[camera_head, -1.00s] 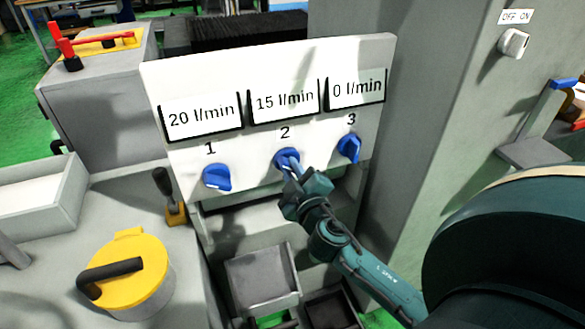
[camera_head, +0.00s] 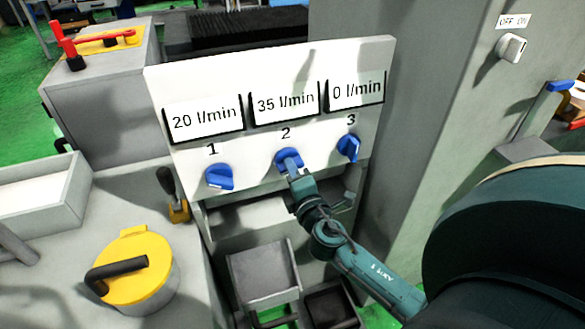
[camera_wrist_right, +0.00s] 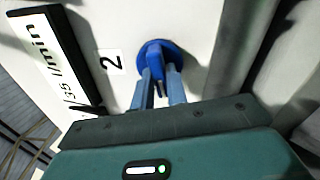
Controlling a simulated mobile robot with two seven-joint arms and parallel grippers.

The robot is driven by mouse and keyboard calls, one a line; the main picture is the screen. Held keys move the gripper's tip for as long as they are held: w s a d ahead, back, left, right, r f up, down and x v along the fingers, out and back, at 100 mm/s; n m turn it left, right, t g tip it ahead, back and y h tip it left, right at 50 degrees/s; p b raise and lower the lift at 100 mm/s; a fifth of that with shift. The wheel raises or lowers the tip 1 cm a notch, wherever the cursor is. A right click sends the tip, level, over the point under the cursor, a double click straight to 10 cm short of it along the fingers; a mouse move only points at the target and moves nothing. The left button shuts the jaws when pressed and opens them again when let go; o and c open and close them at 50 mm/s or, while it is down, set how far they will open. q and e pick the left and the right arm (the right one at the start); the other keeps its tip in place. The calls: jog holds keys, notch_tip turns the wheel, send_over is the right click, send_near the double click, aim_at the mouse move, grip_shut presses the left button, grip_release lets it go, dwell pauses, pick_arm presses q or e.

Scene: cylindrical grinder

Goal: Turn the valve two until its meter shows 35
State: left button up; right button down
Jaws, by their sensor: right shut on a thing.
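The white panel (camera_head: 255,145) carries three blue valves under three meters. Valve two (camera_head: 288,159) is the middle one, and its meter (camera_head: 285,103) reads 35 l/min. My right gripper (camera_head: 292,172) is at valve two, its fingers shut on the knob. In the right wrist view the two fingers (camera_wrist_right: 161,88) grip the blue valve two (camera_wrist_right: 156,58), with the label 2 beside it. The fingers partly hide the knob. My left gripper is not in view.
Valve one (camera_head: 219,176) sits to the left under a 20 l/min meter. Valve three (camera_head: 348,148) sits close on the right under a 0 l/min meter. A yellow lidded pot (camera_head: 137,271) and grey trays (camera_head: 263,275) are below.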

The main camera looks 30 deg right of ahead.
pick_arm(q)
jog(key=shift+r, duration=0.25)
pick_arm(e)
jog(key=shift+n, duration=0.8)
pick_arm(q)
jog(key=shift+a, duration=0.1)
pick_arm(e)
jog(key=c, duration=1.4)
grip_release()
